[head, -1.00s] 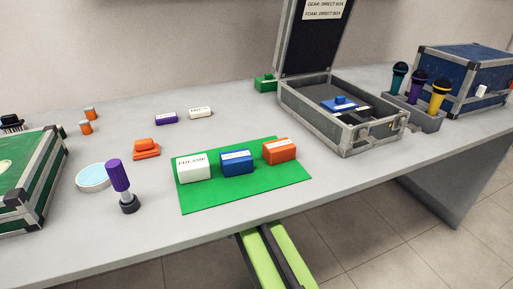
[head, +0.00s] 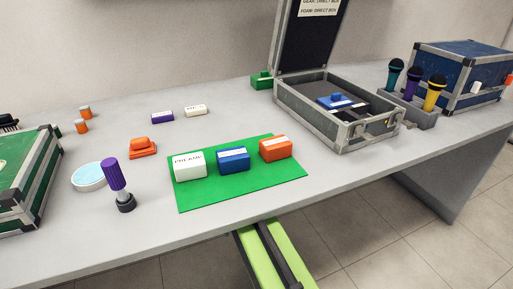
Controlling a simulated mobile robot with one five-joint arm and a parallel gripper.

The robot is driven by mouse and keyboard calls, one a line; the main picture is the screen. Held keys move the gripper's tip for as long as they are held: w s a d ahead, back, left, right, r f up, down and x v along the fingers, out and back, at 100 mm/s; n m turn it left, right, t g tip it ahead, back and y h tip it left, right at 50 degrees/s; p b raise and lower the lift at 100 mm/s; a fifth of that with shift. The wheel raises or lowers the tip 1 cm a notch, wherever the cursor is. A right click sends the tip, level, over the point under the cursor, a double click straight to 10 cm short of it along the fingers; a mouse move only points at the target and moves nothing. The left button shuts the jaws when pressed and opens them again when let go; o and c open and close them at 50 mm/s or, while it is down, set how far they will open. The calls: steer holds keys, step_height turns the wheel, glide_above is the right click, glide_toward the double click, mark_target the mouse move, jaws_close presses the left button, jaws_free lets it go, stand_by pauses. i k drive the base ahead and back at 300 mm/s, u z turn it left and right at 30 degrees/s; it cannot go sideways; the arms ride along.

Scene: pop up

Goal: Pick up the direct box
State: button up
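On a green mat (head: 240,196) stand a white box (head: 189,165) whose label seems to read PREAMP, a blue box (head: 233,160) and an orange box (head: 275,149). The labels on the blue and orange boxes are too small to read, so I cannot tell which is the direct box. An open grey case (head: 343,134) at the right has a lid sign (head: 321,7) reading GEAR: DIRECT BOX and FOAM: DIRECT BOX. A small blue item (head: 334,102) lies in it. Part of my green arm shows below the table's front edge; my gripper's fingers do not show.
A purple-topped microphone (head: 115,182), a pale blue disc (head: 88,177) and an orange item (head: 142,148) stand left of the mat. A green case (head: 22,180) is at far left. Microphones in a grey holder (head: 411,109) and a blue case (head: 462,72) are at right.

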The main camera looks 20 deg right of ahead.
mark_target(235, 159)
steer(key=k, duration=1)
